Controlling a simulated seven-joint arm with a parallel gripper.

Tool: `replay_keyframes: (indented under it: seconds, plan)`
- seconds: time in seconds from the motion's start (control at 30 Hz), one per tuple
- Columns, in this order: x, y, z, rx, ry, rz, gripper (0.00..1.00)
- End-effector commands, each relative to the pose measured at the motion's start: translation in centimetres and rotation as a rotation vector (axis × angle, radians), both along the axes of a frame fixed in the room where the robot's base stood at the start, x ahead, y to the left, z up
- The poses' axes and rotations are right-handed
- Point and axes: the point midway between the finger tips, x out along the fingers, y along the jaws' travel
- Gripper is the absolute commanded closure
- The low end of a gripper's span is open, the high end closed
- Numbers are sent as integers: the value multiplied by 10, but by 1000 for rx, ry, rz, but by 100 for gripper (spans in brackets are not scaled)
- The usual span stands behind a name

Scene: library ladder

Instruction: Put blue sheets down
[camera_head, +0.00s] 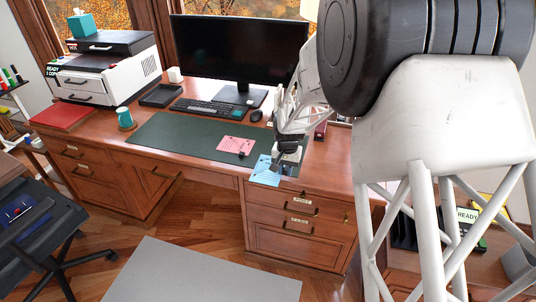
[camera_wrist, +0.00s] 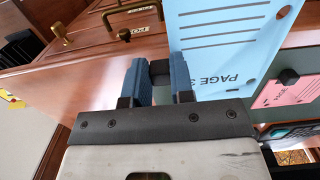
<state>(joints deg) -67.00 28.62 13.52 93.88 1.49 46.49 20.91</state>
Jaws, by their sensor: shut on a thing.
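The blue sheets (camera_head: 264,174), printed with lines and "PAGE 3", are at the front right part of the desk, by the green mat's right end. They show large in the wrist view (camera_wrist: 225,40), beside and beyond my fingers. My gripper (camera_head: 282,163) is at their right side. In the wrist view my gripper (camera_wrist: 160,80) is shut on a small black block (camera_wrist: 160,69) at the sheets' edge. The fingers hide part of that edge. I cannot tell whether the sheets touch the desk.
A pink sheet (camera_head: 236,145) with a black knob lies on the green desk mat (camera_head: 175,138). Keyboard (camera_head: 200,107), monitor (camera_head: 240,58) and mouse (camera_head: 256,115) stand behind. A teal mug (camera_head: 123,115), red folder (camera_head: 62,116) and printer (camera_head: 107,77) are left. The mat's middle is clear.

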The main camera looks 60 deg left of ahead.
Motion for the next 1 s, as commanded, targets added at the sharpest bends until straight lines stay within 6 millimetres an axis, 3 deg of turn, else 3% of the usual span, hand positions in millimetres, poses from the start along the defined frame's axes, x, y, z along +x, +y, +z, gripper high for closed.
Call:
replay_keyframes:
  seconds: [0.47,1.0]
  plan:
    - [5,11,-1,0,0,0,100]
    - [32,71,-8,0,0,-1,100]
